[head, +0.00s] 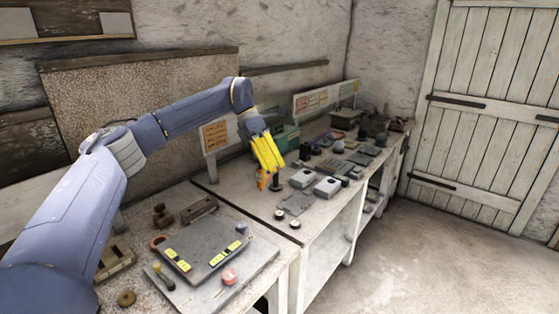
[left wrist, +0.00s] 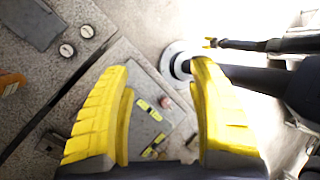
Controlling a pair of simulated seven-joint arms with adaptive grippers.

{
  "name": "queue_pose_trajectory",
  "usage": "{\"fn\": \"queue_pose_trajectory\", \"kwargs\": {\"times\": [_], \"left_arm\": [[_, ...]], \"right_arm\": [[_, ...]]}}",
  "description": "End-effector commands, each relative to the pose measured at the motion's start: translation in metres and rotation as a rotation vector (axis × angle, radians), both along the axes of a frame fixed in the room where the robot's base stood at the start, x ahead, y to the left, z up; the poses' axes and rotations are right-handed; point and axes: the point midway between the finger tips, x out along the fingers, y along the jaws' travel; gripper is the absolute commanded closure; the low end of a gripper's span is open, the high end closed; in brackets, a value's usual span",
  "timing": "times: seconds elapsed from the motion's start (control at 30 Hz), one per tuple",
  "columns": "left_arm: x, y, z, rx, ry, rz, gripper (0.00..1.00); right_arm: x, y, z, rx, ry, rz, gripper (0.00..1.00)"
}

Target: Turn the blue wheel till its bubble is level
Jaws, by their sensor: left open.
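The blue wheel (head: 241,228) sits at the far right corner of a dark tilting plate (head: 203,262) on the near bench. A red wheel (head: 229,277) is at the plate's near right side. Yellow-green bubble vials (head: 225,252) lie on the plate; their bubbles are too small to read. My left gripper (head: 270,172) is over the bench beyond the plate, apart from the wheel. In the left wrist view its yellow fingers (left wrist: 163,115) are spread and empty, with the plate (left wrist: 170,118) showing between them far below. The blue wheel is not clear there.
Grey boxes (head: 327,187) and small dark parts crowd the farther bench (head: 318,215). A notice board (head: 215,137) stands behind. The floor at right is clear.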

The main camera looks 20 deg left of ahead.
Motion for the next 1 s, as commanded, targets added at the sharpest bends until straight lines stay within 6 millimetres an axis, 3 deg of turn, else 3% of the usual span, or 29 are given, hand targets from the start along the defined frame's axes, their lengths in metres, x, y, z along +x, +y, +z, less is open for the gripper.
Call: {"fn": "queue_pose_trajectory", "kwargs": {"times": [0.3,0.8,0.9,1.0], "left_arm": [[-0.001,-0.011,0.019,-0.065,-0.013,-0.023,0.41],[-0.002,-0.013,0.020,-0.074,-0.011,-0.025,0.41],[-0.001,-0.026,0.015,-0.074,-0.003,-0.046,0.41],[0.002,-0.057,0.030,-0.112,-0.028,-0.092,0.41]], "right_arm": [[0.000,0.000,0.000,0.000,0.000,0.000,0.41],[0.000,0.000,0.000,0.000,0.000,0.000,0.41],[0.000,0.000,0.000,0.000,0.000,0.000,0.41],[0.000,0.001,0.000,0.001,0.000,0.000,0.41]]}}
